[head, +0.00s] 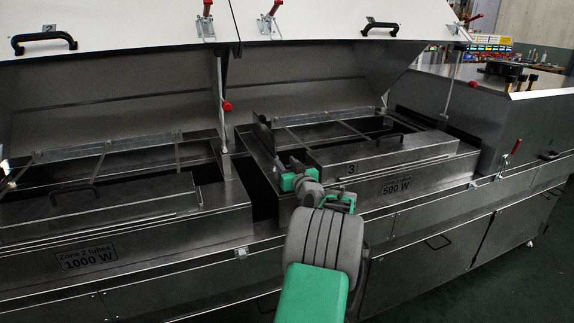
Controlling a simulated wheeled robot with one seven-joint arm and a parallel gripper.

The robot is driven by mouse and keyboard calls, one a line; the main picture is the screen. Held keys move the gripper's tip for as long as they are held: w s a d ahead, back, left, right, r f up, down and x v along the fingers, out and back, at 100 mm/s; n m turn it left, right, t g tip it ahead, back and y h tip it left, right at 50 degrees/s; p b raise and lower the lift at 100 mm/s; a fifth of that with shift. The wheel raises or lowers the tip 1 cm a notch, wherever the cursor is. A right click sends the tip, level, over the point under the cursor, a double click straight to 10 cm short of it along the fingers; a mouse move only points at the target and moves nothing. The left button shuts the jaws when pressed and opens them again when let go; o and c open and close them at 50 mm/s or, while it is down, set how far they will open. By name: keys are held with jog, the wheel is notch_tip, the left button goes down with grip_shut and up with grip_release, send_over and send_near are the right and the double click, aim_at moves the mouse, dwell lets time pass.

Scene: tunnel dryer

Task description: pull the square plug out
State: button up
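My arm reaches in from the bottom middle, and its end (288,180) is at the left end of the cassette marked 3 (362,156). The fingers are small and dark here, and I cannot tell whether they are open or shut or touch anything. A dark upright piece (264,133) stands at the cassette's back left corner, just above the arm's end; I cannot tell what it is. I cannot make out a square plug in this view; my arm covers part of the cassette's left front.
Two raised white lids (130,22) hang over the dryer. The zone 2 cassette (120,232), labelled 1000 W, lies at the left, with a dark gap beside the zone 3 one. Open floor (520,285) shows at lower right.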

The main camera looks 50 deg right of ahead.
grip_shut()
dwell(0.7)
